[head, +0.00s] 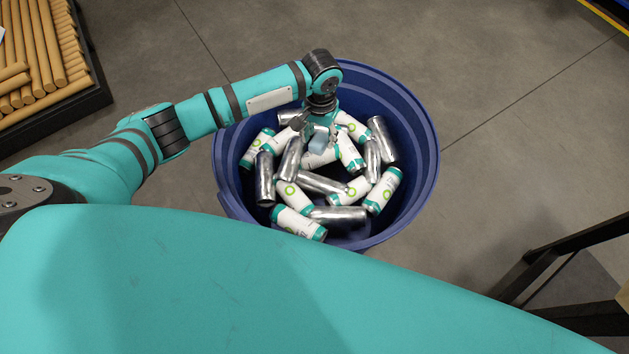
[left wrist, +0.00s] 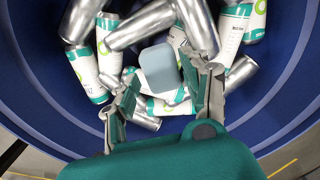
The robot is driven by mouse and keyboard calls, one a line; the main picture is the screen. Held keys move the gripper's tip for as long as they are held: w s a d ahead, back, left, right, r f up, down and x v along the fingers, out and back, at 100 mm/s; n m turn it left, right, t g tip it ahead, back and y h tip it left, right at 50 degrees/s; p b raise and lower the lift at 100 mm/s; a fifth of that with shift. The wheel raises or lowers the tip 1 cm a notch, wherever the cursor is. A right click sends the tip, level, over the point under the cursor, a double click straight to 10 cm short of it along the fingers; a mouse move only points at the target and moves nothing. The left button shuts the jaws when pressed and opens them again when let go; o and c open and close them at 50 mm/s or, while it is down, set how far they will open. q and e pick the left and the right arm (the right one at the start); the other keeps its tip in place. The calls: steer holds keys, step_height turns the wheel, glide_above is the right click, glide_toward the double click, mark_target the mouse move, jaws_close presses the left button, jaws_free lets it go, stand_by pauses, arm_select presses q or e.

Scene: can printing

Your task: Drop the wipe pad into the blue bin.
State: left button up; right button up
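The wipe pad (left wrist: 158,68) is a small pale blue-grey block with rounded corners. In the head view the pad (head: 319,141) shows just below my left gripper (head: 320,130), inside the blue bin (head: 420,130). My left gripper points down into the bin. In the left wrist view my left gripper (left wrist: 160,85) has its fingers spread apart, with the pad between and just beyond the tips. The fingers look wider apart than the pad; whether one touches it is hard to tell. The blue bin's wall (left wrist: 285,105) surrounds them. My right gripper is out of view.
Several cans (head: 295,197), some silver and some white and green, lie heaped in the bin below the pad. A rack of brown rolls (head: 40,60) stands at the upper left. A dark frame (head: 560,250) stands at the right. The grey floor around the bin is clear.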

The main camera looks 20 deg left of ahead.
arm_select(q)
steer(key=o, duration=0.3)
steer(key=shift+r, duration=0.1)
step_height(320, 180, up, 12)
steer(key=shift+f, duration=0.1)
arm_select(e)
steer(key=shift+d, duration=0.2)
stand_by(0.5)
